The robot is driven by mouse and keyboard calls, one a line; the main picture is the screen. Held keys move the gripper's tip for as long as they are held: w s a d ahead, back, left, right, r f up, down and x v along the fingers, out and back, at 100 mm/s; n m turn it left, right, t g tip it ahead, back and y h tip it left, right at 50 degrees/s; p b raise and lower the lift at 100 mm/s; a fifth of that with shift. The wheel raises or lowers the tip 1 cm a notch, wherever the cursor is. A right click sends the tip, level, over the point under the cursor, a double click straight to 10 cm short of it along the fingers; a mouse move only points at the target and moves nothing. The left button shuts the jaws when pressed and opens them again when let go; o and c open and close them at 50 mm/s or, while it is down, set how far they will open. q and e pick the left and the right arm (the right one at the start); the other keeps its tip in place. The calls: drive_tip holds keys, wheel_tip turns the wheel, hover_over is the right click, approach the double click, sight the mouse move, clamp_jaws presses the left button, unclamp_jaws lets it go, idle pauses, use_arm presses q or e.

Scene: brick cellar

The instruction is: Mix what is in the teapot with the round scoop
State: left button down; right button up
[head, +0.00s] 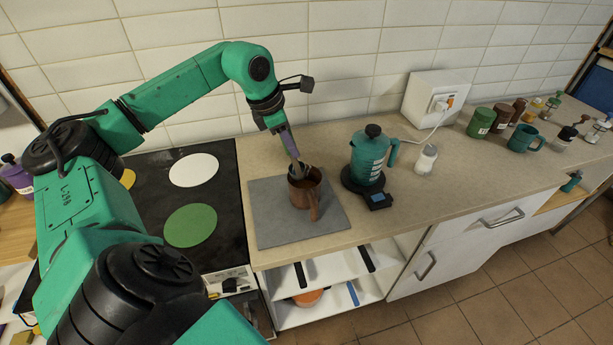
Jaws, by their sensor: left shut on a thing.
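A brown vessel with a side handle (314,190), open at the top, stands upright on a grey mat (275,225); I take it for the teapot. My left gripper (283,131) is above it, shut on a scoop (290,145) with a purple-grey handle. The scoop points down and its dark lower end is at the vessel's mouth, partly inside; how deep it reaches and what the vessel holds are hidden. A teal lidded kettle (368,160) stands on a black base to the right. My right gripper is out of view.
A dark hob with a white disc (193,170) and a green disc (190,226) lies left of the mat. A glass shaker (426,159) stands right of the kettle, with jars and a teal mug (524,138) farther right. The front counter strip is clear.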

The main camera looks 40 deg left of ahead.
use_arm(q)
wheel_tip(320, 180, up, 4)
drive_tip(key=p, duration=0.4)
drive_tip(key=shift+r, duration=0.15)
idle(0.6)
